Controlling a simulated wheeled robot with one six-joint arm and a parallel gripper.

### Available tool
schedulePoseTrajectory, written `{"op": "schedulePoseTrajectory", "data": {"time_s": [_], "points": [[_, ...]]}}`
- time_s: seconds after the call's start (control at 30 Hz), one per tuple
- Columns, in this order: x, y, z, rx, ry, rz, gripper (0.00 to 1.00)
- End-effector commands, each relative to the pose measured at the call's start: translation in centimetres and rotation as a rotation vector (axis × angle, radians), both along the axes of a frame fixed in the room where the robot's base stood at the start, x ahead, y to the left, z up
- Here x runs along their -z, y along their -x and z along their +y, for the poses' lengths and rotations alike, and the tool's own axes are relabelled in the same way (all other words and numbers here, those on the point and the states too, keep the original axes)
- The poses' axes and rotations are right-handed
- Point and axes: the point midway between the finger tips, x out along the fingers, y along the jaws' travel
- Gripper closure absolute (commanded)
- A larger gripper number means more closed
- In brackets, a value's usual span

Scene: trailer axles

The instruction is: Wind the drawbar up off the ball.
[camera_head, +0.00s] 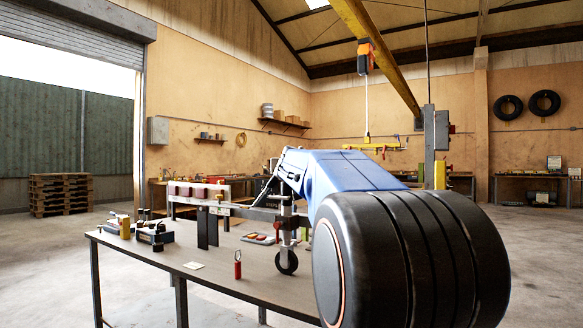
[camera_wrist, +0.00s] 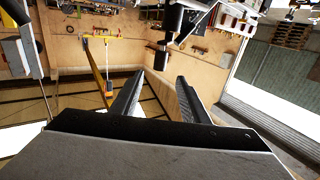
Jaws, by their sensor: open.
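The drawbar (camera_head: 250,212) is a grey beam running across above the workbench. A jockey wheel (camera_head: 287,262) on an upright post (camera_head: 286,232) stands beside it, its small black wheel low by the bench. The ball and coupling cannot be made out. My gripper (camera_wrist: 161,75) is open in the wrist view, with nothing between its two dark fingers. A dark cylindrical part (camera_wrist: 162,52) shows just beyond the fingertips; it may be a crank grip, but I cannot tell. In the head view my blue arm reaches over the drawbar end and hides part of it.
The workbench (camera_head: 200,262) carries a red tagged item (camera_head: 238,266), a white card (camera_head: 195,265) and small tools at its left end. A light board with red lamps (camera_head: 197,192) and dark flaps stand behind. A yellow hoist beam (camera_head: 375,50) hangs overhead.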

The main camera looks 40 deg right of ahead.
Motion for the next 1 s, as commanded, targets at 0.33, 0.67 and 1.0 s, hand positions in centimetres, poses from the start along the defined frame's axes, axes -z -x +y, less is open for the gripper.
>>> {"op": "schedulePoseTrajectory", "data": {"time_s": [0.33,0.67,1.0], "points": [[0.0,0.4,0.4,0.0,-0.001,0.001,0.59],[0.7,-2.4,-0.4,0.074,0.105,0.166,1.0],[1.3,-9.6,0.5,0.34,0.456,0.78,1.0]]}}
